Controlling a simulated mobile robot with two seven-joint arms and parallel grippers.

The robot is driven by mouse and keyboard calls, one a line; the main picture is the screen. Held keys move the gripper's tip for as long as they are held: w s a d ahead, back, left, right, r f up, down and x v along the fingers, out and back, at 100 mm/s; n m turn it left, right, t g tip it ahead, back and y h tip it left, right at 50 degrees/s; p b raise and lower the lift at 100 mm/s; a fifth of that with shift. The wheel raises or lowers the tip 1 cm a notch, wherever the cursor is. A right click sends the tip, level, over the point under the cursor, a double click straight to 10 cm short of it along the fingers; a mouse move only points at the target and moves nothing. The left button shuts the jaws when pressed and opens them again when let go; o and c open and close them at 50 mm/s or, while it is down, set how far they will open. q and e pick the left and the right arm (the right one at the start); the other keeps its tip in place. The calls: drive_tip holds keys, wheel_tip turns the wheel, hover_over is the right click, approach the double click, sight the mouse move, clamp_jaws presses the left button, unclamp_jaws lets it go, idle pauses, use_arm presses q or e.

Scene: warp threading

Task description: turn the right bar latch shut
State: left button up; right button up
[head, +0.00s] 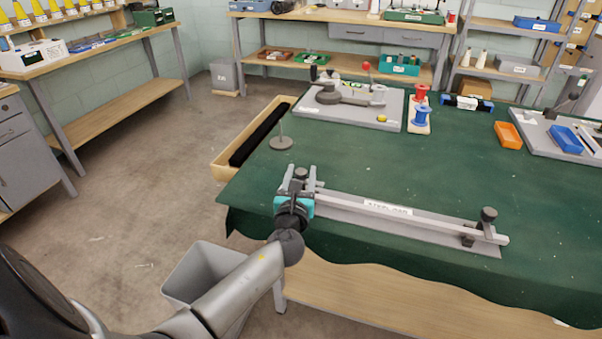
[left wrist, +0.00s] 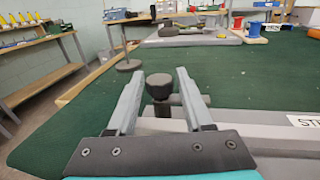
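The right bar latch (head: 488,215) is a dark round knob on a post at the right end of a long grey bar (head: 400,217). A similar left latch knob (head: 300,172) stands at the bar's left end; it also shows in the left wrist view (left wrist: 159,86). My left gripper (head: 299,178), with a teal band, is at this left end, far from the right latch. In the left wrist view its two grey fingers (left wrist: 157,72) are apart, with the left knob in the gap between them; contact cannot be told. My right gripper is not in view.
The bar's base plate (head: 470,244) lies near the front edge of the green-covered table (head: 390,160). A disc with a thin upright rod (head: 281,143) stands behind my left gripper. Red and blue spools (head: 421,115) and an orange bin (head: 508,135) stand farther back.

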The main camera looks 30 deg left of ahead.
use_arm(q)
clamp_jaws()
